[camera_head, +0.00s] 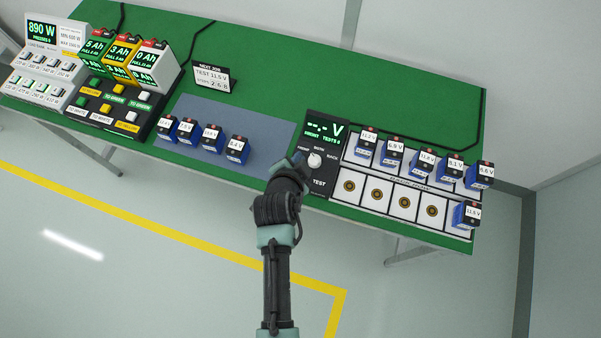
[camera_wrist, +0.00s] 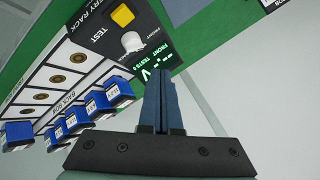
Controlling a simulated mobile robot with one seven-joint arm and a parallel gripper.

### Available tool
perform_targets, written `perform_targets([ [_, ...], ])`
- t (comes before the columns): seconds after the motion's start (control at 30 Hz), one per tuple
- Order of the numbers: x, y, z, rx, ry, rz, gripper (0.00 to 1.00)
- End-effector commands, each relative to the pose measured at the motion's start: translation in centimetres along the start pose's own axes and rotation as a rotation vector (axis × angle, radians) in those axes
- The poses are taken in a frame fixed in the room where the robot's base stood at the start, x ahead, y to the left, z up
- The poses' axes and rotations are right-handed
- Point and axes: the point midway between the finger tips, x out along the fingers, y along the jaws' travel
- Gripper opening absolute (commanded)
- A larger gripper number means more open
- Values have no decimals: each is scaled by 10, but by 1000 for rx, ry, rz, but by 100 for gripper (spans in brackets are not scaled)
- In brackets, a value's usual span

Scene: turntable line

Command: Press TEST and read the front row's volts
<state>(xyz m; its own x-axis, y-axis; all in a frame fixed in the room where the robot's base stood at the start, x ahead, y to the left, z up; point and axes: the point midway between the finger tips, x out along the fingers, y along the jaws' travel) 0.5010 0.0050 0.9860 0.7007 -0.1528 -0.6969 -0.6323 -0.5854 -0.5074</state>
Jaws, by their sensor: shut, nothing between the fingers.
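The tester panel (camera_head: 325,130) at the left end of the battery rack has a green display (camera_head: 326,131) showing dashes, V and the word FRONT. Its white knob (camera_head: 314,160) also shows in the wrist view (camera_wrist: 132,41). The yellow button (camera_wrist: 122,16) beside the TEST label is clear in the wrist view; my arm seems to hide it in the head view. The front row (camera_head: 376,194) has several bare round contacts and one blue battery (camera_head: 466,215) at its right end. My gripper (camera_wrist: 160,72) is shut and empty, near the panel's left edge in the head view.
Several blue batteries (camera_head: 395,148) fill the back row. More blue batteries (camera_head: 212,136) stand on a grey-blue mat (camera_head: 255,117). A NEXT JOB card (camera_head: 211,78) stands behind it. Chargers and a button box (camera_head: 90,110) occupy the table's left. Green tabletop behind the rack is clear.

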Motion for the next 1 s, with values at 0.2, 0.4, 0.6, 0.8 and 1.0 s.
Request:
perform_targets([
  [0.2,15,11,11,0,0,1,0],
  [0.4,35,26,25,0,1,0,0],
  [0.6,54,39,39,-1,1,-1,0],
  [0.8,60,44,44,-1,1,-1,0],
  [1.0,60,43,43,0,1,0,0],
])
